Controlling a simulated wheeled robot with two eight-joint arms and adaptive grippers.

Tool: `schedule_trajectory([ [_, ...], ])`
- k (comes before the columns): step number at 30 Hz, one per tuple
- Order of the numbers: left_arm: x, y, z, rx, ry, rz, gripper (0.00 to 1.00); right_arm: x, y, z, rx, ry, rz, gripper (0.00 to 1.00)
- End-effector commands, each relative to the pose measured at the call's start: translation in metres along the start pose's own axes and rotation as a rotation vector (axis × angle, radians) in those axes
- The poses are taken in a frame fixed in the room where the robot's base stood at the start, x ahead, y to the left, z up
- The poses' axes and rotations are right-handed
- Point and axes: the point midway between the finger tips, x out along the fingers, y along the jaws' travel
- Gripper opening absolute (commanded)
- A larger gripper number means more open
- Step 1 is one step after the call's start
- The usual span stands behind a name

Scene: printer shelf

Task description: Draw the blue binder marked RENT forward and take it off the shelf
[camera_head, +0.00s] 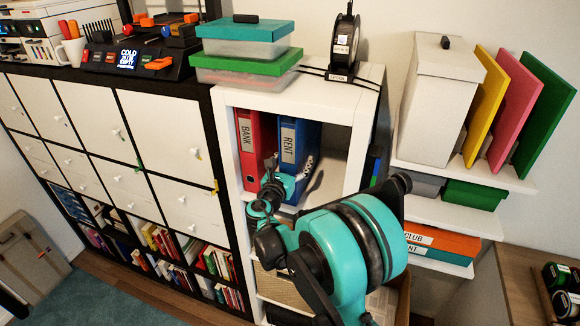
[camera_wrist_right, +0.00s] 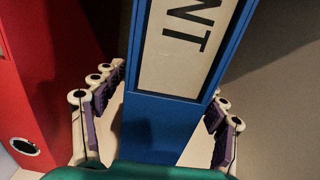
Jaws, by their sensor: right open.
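The blue binder marked RENT (camera_head: 288,148) stands upright in the top compartment of the white shelf unit (camera_head: 228,150), just right of the red binder marked BANK (camera_head: 248,140). My right gripper (camera_head: 285,172) is at the lower part of the blue binder's spine. In the right wrist view the blue binder (camera_wrist_right: 158,125) lies between the open fingers of my right gripper (camera_wrist_right: 168,82). One finger is on the red binder's side and the other is on the free side. A gap shows on the left; contact on the right is unclear. My left gripper is out of view.
The red binder (camera_wrist_right: 35,70) stands close on the left in the wrist view. The compartment is empty right of the blue binder. Boxes (camera_head: 245,65) and a black spool holder (camera_head: 343,45) stand on top. A wall shelf (camera_head: 510,178) with folders is at right.

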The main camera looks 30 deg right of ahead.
Motion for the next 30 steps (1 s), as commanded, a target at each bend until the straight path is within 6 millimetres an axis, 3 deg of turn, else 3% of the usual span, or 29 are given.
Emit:
schedule_trajectory([
  [10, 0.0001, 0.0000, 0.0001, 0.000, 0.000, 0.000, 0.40, 0.0040, -0.0003, 0.0001, 0.000, 0.000, 0.000, 0.72],
  [11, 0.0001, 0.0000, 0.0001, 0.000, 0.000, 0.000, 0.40, 0.0040, -0.0003, 0.0001, 0.000, 0.000, 0.000, 0.67],
  [18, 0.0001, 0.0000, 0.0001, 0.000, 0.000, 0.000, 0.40, 0.0038, -0.0003, 0.0001, 0.000, 0.000, 0.000, 0.04],
  [19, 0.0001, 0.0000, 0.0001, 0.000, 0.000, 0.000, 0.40, 0.0038, -0.0003, 0.0001, 0.000, 0.000, 0.000, 0.00],
  [30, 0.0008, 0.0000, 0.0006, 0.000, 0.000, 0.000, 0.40, 0.0021, -0.0001, -0.0005, 0.000, 0.001, 0.000, 0.00],
])
